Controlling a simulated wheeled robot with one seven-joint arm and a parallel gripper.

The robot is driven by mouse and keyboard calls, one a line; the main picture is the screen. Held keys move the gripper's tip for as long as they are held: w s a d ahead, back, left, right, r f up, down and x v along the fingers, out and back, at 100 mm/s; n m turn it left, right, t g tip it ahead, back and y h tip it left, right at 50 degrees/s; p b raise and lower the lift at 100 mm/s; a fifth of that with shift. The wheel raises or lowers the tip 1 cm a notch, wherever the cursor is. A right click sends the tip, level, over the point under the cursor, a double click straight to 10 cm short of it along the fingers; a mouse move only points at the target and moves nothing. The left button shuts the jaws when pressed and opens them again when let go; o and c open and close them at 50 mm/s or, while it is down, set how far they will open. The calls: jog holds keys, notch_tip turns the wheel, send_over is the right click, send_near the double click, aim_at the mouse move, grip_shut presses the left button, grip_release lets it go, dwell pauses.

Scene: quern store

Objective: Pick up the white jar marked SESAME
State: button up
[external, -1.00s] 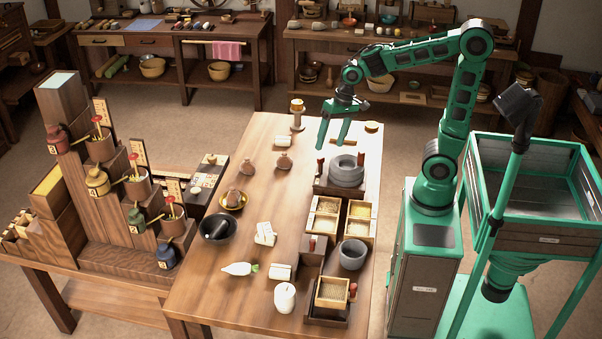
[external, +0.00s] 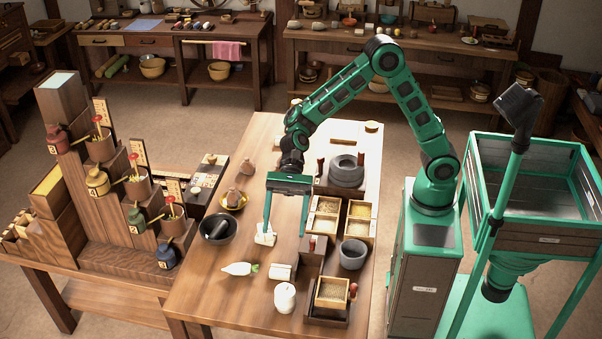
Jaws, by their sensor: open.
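I can make out no SESAME lettering at this size. A rounded white jar-like thing (external: 285,298) stands at the front of the wooden table. A pale piece with dark marks (external: 265,239) lies farther back, and another pale block (external: 281,272) lies between them. My gripper (external: 284,233) points down over the middle of the table, open and empty. Its left finger overlaps the marked pale piece in the picture; I cannot tell whether they touch. The rounded white thing is nearer the camera than my gripper, apart from it.
A white radish (external: 239,268) and a dark bowl (external: 217,229) lie to the left. Wooden trays of grain (external: 325,219), a grey stone bowl (external: 352,254) and a stone quern (external: 346,172) line the right side. A stepped stand with small jars (external: 110,215) is farther left.

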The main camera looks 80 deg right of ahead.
jog(key=a, duration=0.2)
send_near(284, 300)
jog(key=shift+m, duration=0.3)
jog(key=x, duration=0.5)
jog(key=shift+w+a+f, duration=0.1)
jog(key=shift+w+f, duration=0.15)
jog(key=shift+r+x, duration=0.2)
jog(key=shift+x, duration=2.45)
jog(key=shift+s, duration=0.2)
jog(key=c, duration=1.2)
jog(key=shift+r+y, duration=0.1)
jog(key=shift+y, duration=0.2)
jog(key=shift+c, duration=0.9)
jog(key=shift+r, duration=0.1)
